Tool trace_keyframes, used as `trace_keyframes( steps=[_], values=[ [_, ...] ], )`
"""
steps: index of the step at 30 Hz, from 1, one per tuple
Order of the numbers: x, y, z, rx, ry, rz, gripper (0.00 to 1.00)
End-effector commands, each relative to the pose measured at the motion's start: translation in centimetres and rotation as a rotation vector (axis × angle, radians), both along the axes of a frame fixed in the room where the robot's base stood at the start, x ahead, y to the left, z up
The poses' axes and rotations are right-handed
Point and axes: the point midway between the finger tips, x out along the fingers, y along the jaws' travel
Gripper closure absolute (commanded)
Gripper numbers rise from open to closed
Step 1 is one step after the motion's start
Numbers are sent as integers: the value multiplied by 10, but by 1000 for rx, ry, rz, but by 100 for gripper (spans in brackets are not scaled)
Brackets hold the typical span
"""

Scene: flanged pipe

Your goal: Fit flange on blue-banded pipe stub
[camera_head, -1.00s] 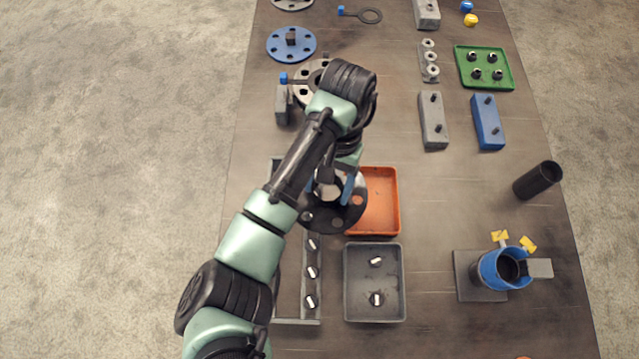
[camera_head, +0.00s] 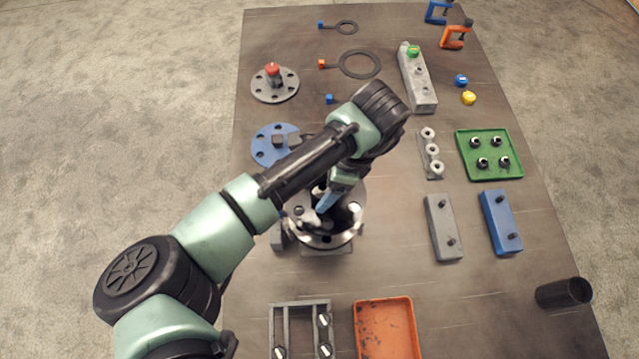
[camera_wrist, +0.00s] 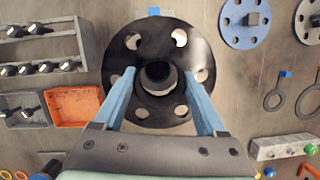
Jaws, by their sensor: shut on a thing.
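My gripper (camera_head: 338,202) is shut on a dark round flange (camera_head: 346,233) with a ring of bolt holes. In the wrist view my gripper (camera_wrist: 159,78) has its blue fingers on both sides of the raised hub, and the flange (camera_wrist: 150,38) faces the camera with light glinting on its upper right. In the head view the flange is over a grey block stand (camera_head: 278,238), left of the table's middle. I cannot tell whether it touches what is below it. The blue-banded pipe stub is not clearly seen in either view now.
A blue flange (camera_head: 264,150) and a grey flange with a red knob (camera_head: 274,88) lie farther back. An orange tray (camera_head: 385,330) and a grey rack (camera_head: 300,309) are nearer. Table between orange tray and cylinder is clear.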

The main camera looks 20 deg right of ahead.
Motion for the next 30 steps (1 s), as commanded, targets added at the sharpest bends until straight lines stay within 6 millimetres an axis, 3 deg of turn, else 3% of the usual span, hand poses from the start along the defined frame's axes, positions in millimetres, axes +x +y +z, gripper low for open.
trace_keyframes(
  steps=[5, 18, 30],
  values=[
    [0, -1, -6, 0, -1, -15, 100],
    [1, 0, -45, 0, -2, -12, 100],
    [0, 0, -49, -1, -2, -11, 100]
  ],
)
